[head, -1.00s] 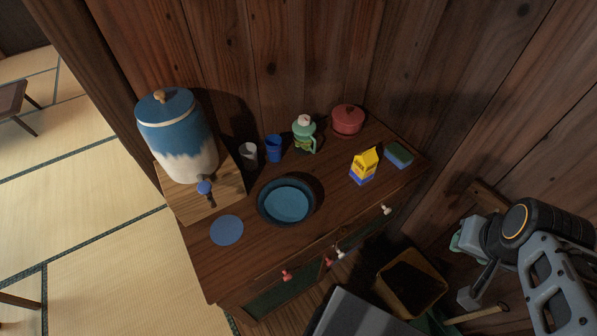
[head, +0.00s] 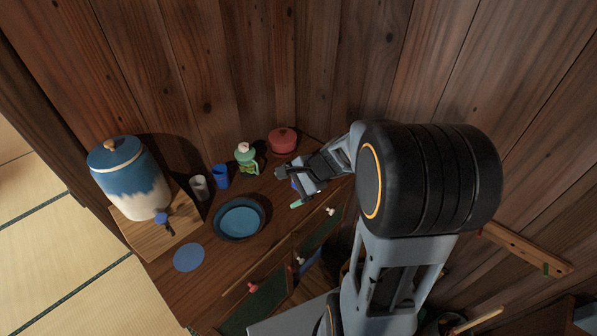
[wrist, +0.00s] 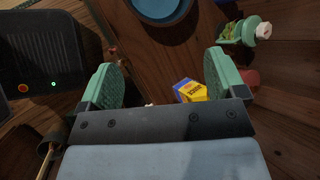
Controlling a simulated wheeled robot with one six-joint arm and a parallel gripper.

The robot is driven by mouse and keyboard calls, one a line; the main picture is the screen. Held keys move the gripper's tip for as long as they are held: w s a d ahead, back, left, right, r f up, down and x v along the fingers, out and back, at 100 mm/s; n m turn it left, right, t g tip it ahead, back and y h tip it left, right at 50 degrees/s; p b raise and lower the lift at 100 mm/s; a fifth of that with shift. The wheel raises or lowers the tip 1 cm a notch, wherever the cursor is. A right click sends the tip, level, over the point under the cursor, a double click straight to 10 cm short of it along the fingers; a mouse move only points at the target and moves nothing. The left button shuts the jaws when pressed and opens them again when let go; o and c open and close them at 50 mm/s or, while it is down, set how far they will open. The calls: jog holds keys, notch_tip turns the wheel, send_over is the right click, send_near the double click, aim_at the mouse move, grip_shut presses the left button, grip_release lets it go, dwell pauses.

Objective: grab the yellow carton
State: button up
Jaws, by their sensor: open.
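The yellow carton (wrist: 193,91) with a blue lower part shows in the wrist view, right of centre between my green-padded fingers and nearer the right one. The dark bar of my gripper hides part of it. In the head view my gripper (head: 290,188) is over the right part of the wooden cabinet top (head: 222,259) and hides nearly all of the carton. My gripper is open, its fingers wide apart, with nothing held; the wrist view also shows both fingers (wrist: 165,78). I cannot tell how far above the carton it is.
A green bottle (head: 246,159) and a red pot (head: 283,141) stand close behind my gripper. A blue bowl (head: 239,217), a blue cup (head: 221,177), a white cup (head: 199,187) and a large dispenser (head: 131,182) stand to the left. A wooden wall rises behind.

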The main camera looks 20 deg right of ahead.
jog(key=w+d+f+m+t+h+p, duration=0.1)
jog(key=w+d+f+m+t+p, duration=0.2)
jog(key=d+m, duration=0.45)
jog(key=w+d+f+m+t+h+p, duration=0.1)
jog(key=w+d+f+m+t, duration=0.1)
jog(key=w+d+m+t, duration=0.4)
jog(key=shift+w+a+f+m+g+p, duration=0.45)
jog(key=shift+w+f, duration=0.7)
jog(key=shift+w, duration=0.6)
jog(key=shift+w+a+f+m+g+p, duration=0.3)
jog(key=shift+w+a+f+m+p, duration=0.25)
jog(key=shift+w+f, duration=0.9)
jog(key=shift+w+a+f+m+g+p, duration=0.4)
jog(key=shift+w+f+p, duration=0.35)
jog(key=shift+w, duration=1.25)
jog(key=shift+f, duration=0.1)
jog(key=shift+c, duration=0.3)
grip_shut()
